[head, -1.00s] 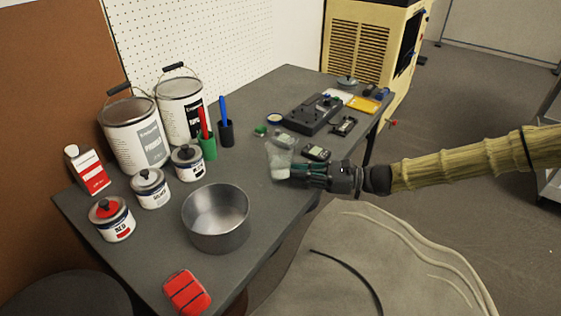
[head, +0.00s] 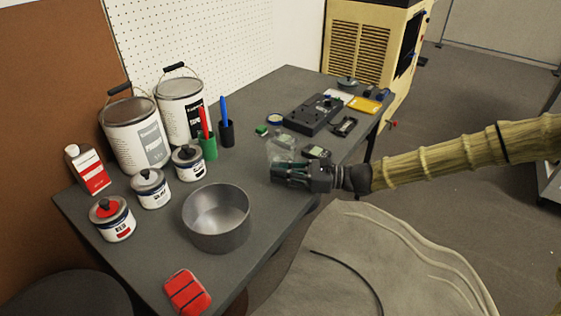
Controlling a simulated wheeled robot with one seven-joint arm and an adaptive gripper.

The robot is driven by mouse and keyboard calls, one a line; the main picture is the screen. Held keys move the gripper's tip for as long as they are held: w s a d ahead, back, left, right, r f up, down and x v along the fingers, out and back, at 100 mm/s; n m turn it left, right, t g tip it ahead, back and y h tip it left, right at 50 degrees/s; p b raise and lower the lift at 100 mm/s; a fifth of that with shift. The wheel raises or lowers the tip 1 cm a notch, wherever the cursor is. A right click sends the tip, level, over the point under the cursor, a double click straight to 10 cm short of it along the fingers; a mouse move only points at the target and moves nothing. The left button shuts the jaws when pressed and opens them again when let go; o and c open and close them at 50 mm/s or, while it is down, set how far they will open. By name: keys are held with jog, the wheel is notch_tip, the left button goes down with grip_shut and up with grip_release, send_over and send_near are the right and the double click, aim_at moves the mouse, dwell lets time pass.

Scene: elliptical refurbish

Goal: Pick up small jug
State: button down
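A small clear jug (head: 279,149) stands on the grey table, right of the middle; it is see-through and its outline is faint. My gripper (head: 276,173) is at the jug's near side, low over the table, with its fingers pointing left. The fingers overlap the lower part of the jug in this view, so I cannot tell whether they touch it. The gap between the fingers is too small to make out.
A metal pot (head: 217,218) stands left of my gripper, with labelled cans (head: 150,189) beyond it. A handheld meter (head: 316,151) lies close behind the gripper, and a black case (head: 312,115) lies farther back. A red box (head: 187,292) lies at the near edge.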

jog(key=shift+r, duration=0.2)
dwell(0.3)
jog(key=shift+r, duration=1.3)
jog(key=s+a+r, duration=0.2)
jog(key=s, duration=1.3)
jog(key=shift+s+a, duration=0.15)
jog(key=shift+s, duration=0.2)
dwell(0.5)
